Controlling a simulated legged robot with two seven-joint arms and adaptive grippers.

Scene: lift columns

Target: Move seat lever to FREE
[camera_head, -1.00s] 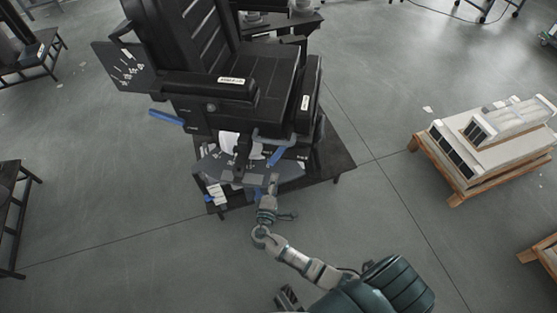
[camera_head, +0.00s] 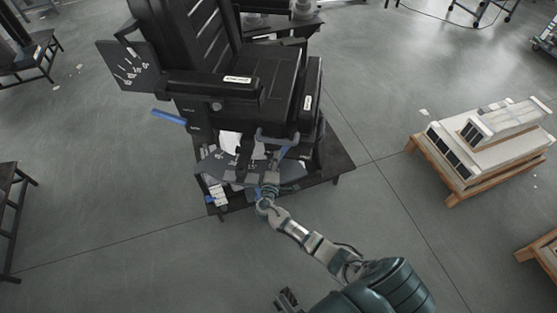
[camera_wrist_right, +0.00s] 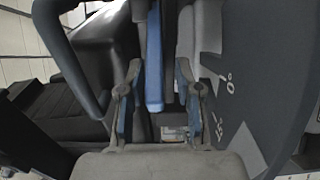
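The black seat (camera_head: 235,95) stands on a low dark platform. In the right wrist view, a blue bar (camera_wrist_right: 154,60) hangs between the two fingers of the gripper (camera_wrist_right: 160,95). The fingers are apart, with gaps visible on both sides of the bar. No FREE marking can be read. My left gripper is not in view.
A dark curved panel (camera_wrist_right: 270,70) with white angle marks is close at the right in the wrist view. A dark bent tube (camera_wrist_right: 72,60) is at the left. The platform (camera_head: 325,165) has bare room at right. A wooden pallet (camera_head: 455,190) stands farther right on open floor.

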